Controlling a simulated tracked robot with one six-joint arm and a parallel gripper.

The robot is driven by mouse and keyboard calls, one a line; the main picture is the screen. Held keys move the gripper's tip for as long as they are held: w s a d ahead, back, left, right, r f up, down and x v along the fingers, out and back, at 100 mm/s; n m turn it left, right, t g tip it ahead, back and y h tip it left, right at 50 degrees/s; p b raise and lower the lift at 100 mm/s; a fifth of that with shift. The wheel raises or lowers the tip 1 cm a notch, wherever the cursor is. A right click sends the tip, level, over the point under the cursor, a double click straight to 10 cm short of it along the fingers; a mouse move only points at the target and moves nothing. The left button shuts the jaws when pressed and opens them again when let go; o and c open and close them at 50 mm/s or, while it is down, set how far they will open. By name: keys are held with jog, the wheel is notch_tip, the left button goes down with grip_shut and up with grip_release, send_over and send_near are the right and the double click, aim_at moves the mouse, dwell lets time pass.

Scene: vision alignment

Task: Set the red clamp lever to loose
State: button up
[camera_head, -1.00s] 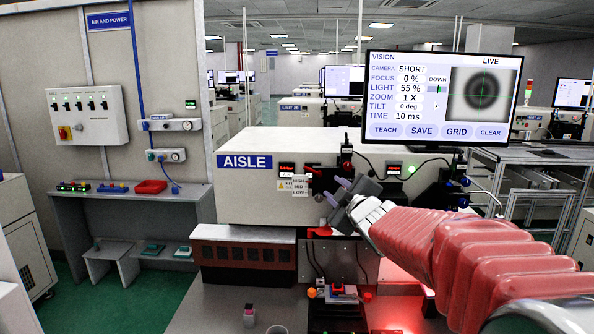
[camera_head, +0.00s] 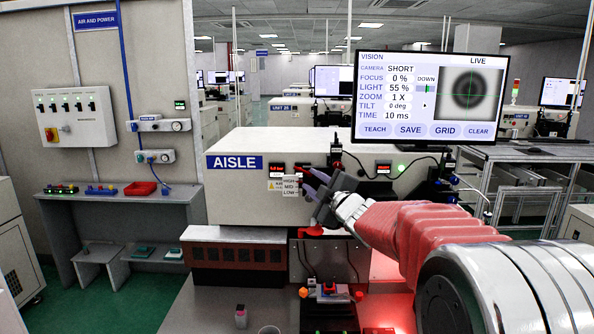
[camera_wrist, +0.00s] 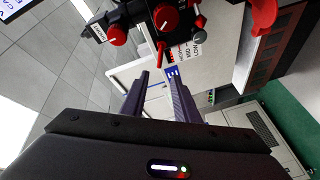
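In the wrist view, a slim red lever (camera_wrist: 161,54) sticks out below a red round knob (camera_wrist: 165,18) on the machine front, beside a printed plate. A larger red part (camera_wrist: 264,14) shows at the upper right; it also shows low on the machine in the head view (camera_head: 315,231). I cannot tell for sure which is the clamp lever, and no setting reads clearly. My gripper (camera_wrist: 158,76) is open, with nothing between its fingers.
Another red knob (camera_wrist: 117,36) and black fittings stand close by in the wrist view. The monitor (camera_head: 430,98) hangs above my arm. A red-topped fixture (camera_head: 329,288) and a small bottle (camera_head: 241,316) stand on the bench below. The left aisle is clear.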

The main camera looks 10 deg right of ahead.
aim_at(296, 169)
jog(key=x, duration=1.2)
jog(key=shift+w+f, duration=0.1)
jog(key=shift+c, duration=0.3)
